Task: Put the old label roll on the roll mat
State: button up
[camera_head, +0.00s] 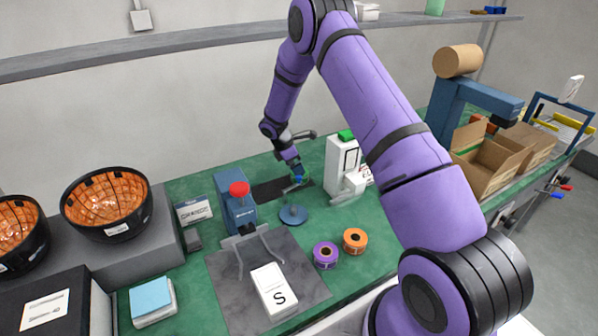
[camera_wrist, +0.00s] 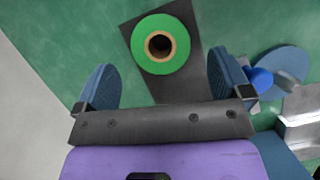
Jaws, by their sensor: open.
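A green roll (camera_wrist: 139,54) with a brown core lies flat on the dark grey roll mat (camera_wrist: 182,88) in the wrist view. It is the only roll there, and its left edge is close to the mat's left edge. The mat also shows as a dark strip in the head view (camera_head: 267,191). My gripper (camera_wrist: 162,78) is open and empty. Its two blue fingers are apart, left and right of the roll, and do not touch it. In the head view my gripper (camera_head: 298,182) is over the mat's right end, and I cannot make out the green roll there.
A blue round-based stand (camera_head: 293,215) is close in front of my gripper. A purple roll (camera_head: 325,256) and an orange roll (camera_head: 355,241) lie nearer. A white device (camera_head: 341,170) stands to the right, a blue device with a red knob (camera_head: 234,212) to the left.

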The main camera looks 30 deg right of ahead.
jog(key=s+a+r+m+t, duration=0.1)
jog(key=s+a+r+m, duration=0.1)
jog(key=r, duration=0.9)
jog(key=s+a+r+m, duration=0.1)
jog(key=s+a+r, duration=0.1)
jog(key=r, duration=0.8)
jog(key=s+a+r+m+t+y, duration=0.15)
jog(key=s+r+m, duration=0.25)
jog(key=s+r, duration=0.85)
jog(key=s+a+r+m+t+y, duration=0.1)
jog(key=s+r+m, duration=0.2)
jog(key=s, duration=0.6)
jog(key=s+a+r+m+t+y, duration=0.1)
jog(key=s+a+r+m, duration=0.1)
jog(key=s, duration=0.7)
jog(key=s+a+r+m+t+y, duration=0.1)
jog(key=s+a+r+m, duration=0.1)
jog(key=s, duration=0.8)
notch_tip(320, 180, up, 2)
jog(key=shift+r+m, duration=0.25)
jog(key=shift+m, duration=0.55)
